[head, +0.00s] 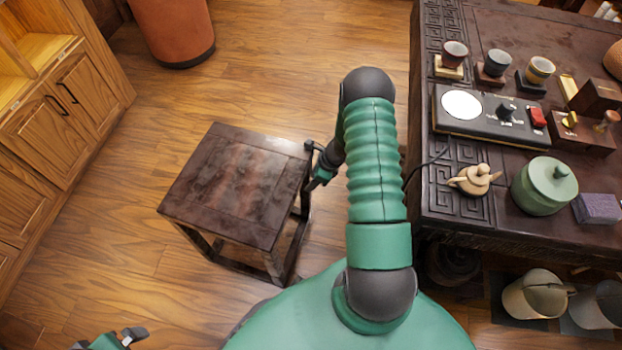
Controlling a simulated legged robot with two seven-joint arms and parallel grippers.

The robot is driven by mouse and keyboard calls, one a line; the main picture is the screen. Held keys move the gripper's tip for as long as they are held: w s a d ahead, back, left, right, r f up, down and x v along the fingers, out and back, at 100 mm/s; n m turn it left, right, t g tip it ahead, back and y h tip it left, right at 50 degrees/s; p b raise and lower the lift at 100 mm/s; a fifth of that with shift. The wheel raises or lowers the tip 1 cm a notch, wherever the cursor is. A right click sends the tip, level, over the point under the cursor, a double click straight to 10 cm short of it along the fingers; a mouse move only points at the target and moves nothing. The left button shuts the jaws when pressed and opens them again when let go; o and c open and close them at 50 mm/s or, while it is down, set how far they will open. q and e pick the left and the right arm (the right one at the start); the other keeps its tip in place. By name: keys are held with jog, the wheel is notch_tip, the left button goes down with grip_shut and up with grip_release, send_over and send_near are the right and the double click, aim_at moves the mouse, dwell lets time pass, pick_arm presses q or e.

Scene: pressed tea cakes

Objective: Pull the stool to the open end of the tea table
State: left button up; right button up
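The stool (235,185) is a square, dark brown wooden seat on legs. It stands upright on the floor, left of the tea table (455,215), with a strip of floor between them. My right gripper (314,166) is at the stool's right side, by the edge of the seat. Its fingers are small and partly hidden, so I cannot tell whether they are closed on the stool. My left gripper (112,341) is at the bottom left, partly cut off by the frame and away from the stool.
Wooden cabinets (60,115) line the left side. A reddish-brown round container (175,30) stands at the back left. The table holds cups, a control panel (485,112), a small teapot (475,180) and a green lidded pot (545,187). The floor behind the stool is clear.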

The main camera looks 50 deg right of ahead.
jog(key=o, duration=0.3)
jog(key=shift+w, duration=0.15)
jog(key=shift+o, duration=0.2)
jog(key=shift+a, duration=0.1)
jog(key=shift+r, duration=0.1)
jog(key=p+v, duration=0.8)
jog(key=v, duration=0.8)
jog(key=shift+r, duration=0.25)
